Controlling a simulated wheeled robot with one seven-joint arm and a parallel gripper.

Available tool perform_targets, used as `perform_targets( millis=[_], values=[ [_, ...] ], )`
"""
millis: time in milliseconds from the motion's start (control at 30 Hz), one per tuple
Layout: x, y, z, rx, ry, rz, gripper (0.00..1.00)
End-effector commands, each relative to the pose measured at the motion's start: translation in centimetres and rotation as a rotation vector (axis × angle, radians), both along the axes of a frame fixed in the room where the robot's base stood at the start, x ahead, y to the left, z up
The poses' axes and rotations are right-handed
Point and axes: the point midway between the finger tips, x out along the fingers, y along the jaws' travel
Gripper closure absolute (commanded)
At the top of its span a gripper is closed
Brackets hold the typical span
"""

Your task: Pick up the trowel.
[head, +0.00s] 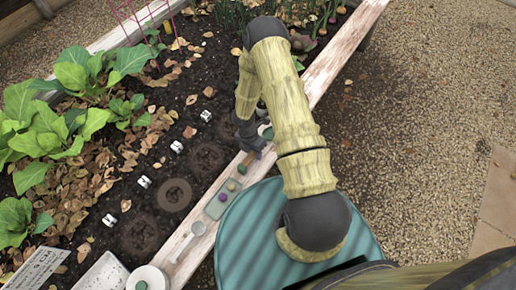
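My gripper (250,137) is low over the bed's inner edge, beside the pale wooden rim. My own arm covers much of this spot from above. A small brown piece, perhaps a wooden handle (247,160), shows on the rim just below the gripper. A bit of green shows just right of the fingers. These may be parts of the trowel, but I cannot tell for sure. Whether the fingers are open or shut on something is not clear. A pale spoon-shaped tool (190,238) lies on the rim nearer to me, apart from the gripper.
A small tray (215,210) with coloured round pieces sits on the rim (325,68). A white pot (148,277) and a speckled white container (103,274) stand at the bottom left. Leafy plants (45,125) and white markers fill the soil. Gravel lies clear at right.

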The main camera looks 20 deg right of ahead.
Motion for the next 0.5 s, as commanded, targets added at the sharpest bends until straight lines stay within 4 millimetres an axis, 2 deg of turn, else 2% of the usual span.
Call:
perform_targets(
  millis=[100, 267, 500],
  values=[
    [0.00, 0.00, 0.01, 0.000, 0.000, 0.000, 0.68],
    [0.00, 0.00, 0.01, 0.000, 0.000, 0.000, 1.00],
    [0.02, 0.00, 0.08, 0.000, 0.000, 0.000, 1.00]
  ],
)
